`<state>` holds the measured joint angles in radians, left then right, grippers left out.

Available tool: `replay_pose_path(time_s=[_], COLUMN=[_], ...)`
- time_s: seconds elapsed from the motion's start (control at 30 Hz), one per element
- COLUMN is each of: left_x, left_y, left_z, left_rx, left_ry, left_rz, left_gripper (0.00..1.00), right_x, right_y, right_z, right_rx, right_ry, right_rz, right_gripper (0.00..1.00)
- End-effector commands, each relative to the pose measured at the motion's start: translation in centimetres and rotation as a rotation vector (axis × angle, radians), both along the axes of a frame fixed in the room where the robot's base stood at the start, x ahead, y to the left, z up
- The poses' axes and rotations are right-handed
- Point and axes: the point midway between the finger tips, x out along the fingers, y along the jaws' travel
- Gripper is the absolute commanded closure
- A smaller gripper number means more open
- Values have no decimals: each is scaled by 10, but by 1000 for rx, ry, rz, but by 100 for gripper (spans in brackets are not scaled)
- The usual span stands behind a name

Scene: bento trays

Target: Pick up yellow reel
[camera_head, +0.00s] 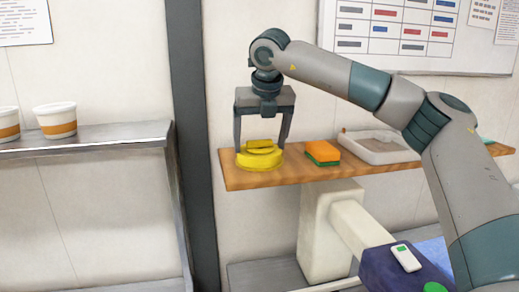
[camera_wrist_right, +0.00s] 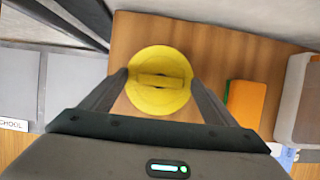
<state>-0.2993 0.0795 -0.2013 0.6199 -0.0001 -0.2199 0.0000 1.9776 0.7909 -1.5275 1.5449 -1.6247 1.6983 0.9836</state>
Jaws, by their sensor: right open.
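The yellow reel (camera_head: 259,157) lies flat near the left end of a wooden shelf, with a raised bar across its top. In the right wrist view the reel (camera_wrist_right: 159,80) sits between the fingers of my right gripper. My right gripper (camera_head: 262,142) is open and points down, with one finger on each side of the reel. I cannot tell whether the fingers touch it. My left gripper is not in view.
An orange and green sponge-like block (camera_head: 322,153) lies on the wooden shelf (camera_head: 290,173) to the right of the reel. A pale tray (camera_head: 379,147) stands further right. White cups (camera_head: 56,120) stand on a metal shelf at the left, past a dark post (camera_head: 190,130).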

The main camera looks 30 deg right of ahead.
Motion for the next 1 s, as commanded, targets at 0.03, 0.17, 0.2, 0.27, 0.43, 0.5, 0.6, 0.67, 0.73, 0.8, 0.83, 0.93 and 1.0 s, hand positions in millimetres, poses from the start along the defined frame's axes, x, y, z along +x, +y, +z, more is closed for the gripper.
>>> replay_pose_path(time_s=[0.03, 0.17, 0.2, 0.27, 0.43, 0.5, 0.6, 0.67, 0.73, 0.8, 0.83, 0.93, 1.0], left_x=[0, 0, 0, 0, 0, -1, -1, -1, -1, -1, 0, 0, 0], left_y=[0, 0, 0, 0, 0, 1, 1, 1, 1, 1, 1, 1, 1], left_z=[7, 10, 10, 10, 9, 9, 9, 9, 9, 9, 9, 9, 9], left_rx=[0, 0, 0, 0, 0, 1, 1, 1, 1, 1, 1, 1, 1], left_ry=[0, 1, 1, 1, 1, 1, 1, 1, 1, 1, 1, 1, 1], left_rz=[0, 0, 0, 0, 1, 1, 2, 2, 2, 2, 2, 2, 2], left_gripper=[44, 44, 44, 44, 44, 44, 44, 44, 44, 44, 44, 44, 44], right_x=[3, 7, 7, 7, 8, 8, 8, 8, 8, 8, 8, 8, 8], right_y=[-1, -2, -2, -2, -2, -2, -2, -2, -2, -2, -2, -2, -2], right_z=[-4, -15, -16, -18, -18, -18, -18, -18, -18, -18, -18, -17, -17], right_rx=[-1, -1, -1, -1, 0, 0, 0, 0, 0, 0, 0, 0, 0], right_ry=[2, 1, 1, 0, 0, 0, 0, 0, 0, 0, 0, -1, -1], right_rz=[-2, 0, 0, 0, 0, -1, -1, -1, -1, -1, -1, -1, -1], right_gripper=[19, 19, 19, 19, 19, 19, 19, 19, 31, 47, 55, 68, 68])
